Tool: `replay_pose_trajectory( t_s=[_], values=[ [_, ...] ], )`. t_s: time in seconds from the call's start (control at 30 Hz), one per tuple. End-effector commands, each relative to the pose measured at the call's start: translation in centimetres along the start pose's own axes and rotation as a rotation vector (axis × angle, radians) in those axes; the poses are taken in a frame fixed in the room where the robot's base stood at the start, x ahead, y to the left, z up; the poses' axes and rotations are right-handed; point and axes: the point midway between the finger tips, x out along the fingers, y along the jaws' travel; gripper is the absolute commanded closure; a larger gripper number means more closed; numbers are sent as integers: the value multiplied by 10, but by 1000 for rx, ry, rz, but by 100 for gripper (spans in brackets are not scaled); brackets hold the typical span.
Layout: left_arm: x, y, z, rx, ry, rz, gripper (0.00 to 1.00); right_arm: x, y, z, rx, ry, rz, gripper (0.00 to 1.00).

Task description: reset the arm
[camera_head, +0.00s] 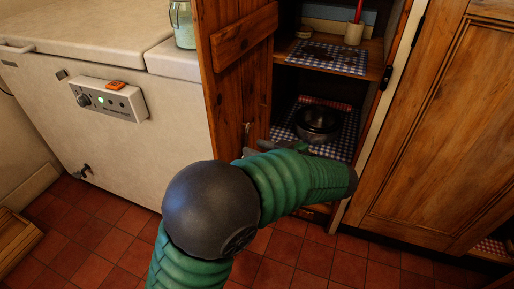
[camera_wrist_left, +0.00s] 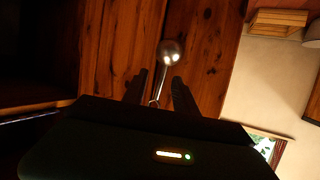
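My left arm, green with a dark round joint, reaches across the head view to the open cupboard. My left gripper (camera_head: 256,150) is partly hidden behind the arm, beside the inner face of the wooden cupboard door (camera_head: 240,75). In the left wrist view the gripper's two dark fingers (camera_wrist_left: 159,82) are apart. A metal handle with a round knob (camera_wrist_left: 171,52) shows just beyond and between the fingertips against the wood; I cannot tell whether they touch it. My right gripper is not in view.
The cupboard's lower shelf holds a dark pot (camera_head: 318,121) on a checked cloth, close to my arm. The upper shelf (camera_head: 372,58) holds a cream pot (camera_head: 354,34). A white chest freezer (camera_head: 150,60) stands left, a closed wooden door (camera_head: 440,130) right. Tiled floor (camera_head: 95,225) is mostly clear.

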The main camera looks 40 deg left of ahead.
Motion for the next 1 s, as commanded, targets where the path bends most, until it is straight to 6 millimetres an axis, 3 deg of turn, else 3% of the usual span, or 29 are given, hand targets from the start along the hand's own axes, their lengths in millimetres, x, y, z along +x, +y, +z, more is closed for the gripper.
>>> replay_pose_trajectory(
  t_s=[0.3,0.5,0.77,0.87,1.0],
  values=[
    [-78,2,-4,3,0,6,66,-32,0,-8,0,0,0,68],
    [-109,1,-1,2,-1,2,66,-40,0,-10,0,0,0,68],
    [-108,-4,7,55,-37,-10,66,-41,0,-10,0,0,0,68],
    [-88,-24,35,263,-192,-25,66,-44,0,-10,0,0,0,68],
    [-70,-72,104,679,-584,85,66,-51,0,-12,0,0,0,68]
  ],
)
